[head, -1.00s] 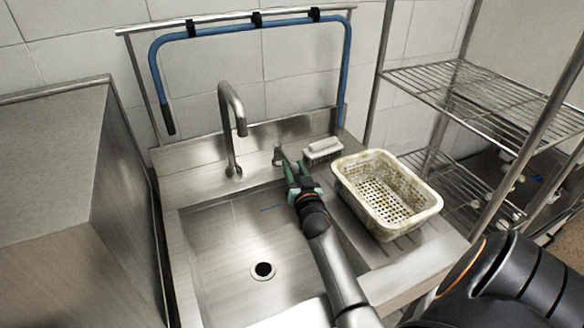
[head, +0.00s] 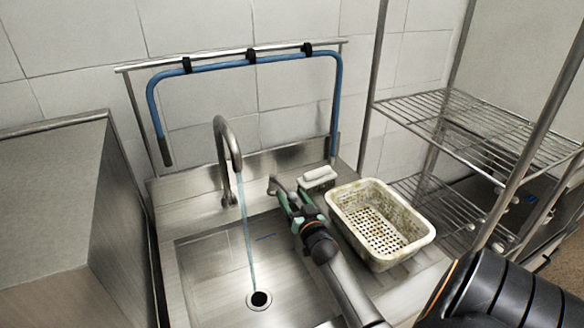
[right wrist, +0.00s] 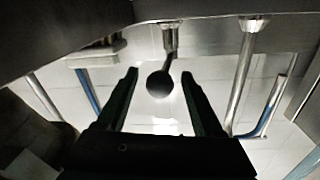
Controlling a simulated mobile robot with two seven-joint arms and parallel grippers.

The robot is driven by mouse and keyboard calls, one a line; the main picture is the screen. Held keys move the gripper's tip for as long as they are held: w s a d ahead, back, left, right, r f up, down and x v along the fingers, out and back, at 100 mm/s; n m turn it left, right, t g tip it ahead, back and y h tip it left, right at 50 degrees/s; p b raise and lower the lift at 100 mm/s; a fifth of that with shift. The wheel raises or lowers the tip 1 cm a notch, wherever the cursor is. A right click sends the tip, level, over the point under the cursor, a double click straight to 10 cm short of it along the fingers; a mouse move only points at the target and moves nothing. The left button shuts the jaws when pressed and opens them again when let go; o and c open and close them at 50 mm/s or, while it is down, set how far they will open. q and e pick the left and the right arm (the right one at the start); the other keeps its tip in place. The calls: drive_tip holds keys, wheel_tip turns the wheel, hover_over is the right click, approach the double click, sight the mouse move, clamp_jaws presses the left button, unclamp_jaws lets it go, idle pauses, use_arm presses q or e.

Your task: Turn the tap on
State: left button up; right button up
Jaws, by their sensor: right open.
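The tap's curved metal spout (head: 222,150) rises at the back of the steel sink. A thin stream of water (head: 248,235) runs from it down to the drain (head: 259,299). The tap's lever (head: 274,184) is to the right of the spout, and its round dark end (right wrist: 158,84) shows in the right wrist view. My right gripper (head: 290,203) is at the lever, with green fingers. In the right wrist view the fingers (right wrist: 160,92) are apart, with the lever's end seen between them; I cannot tell whether they touch it. My left gripper is not in view.
A dirty white perforated basket (head: 342,222) stands on the drainboard right of my gripper. A blue hose (head: 250,61) hangs on a rail above. A wire rack (head: 480,120) stands right, a steel cabinet (head: 50,190) left.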

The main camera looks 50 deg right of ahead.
drive_tip(key=v, duration=1.2)
drive_tip(key=shift+s+a, duration=0.2)
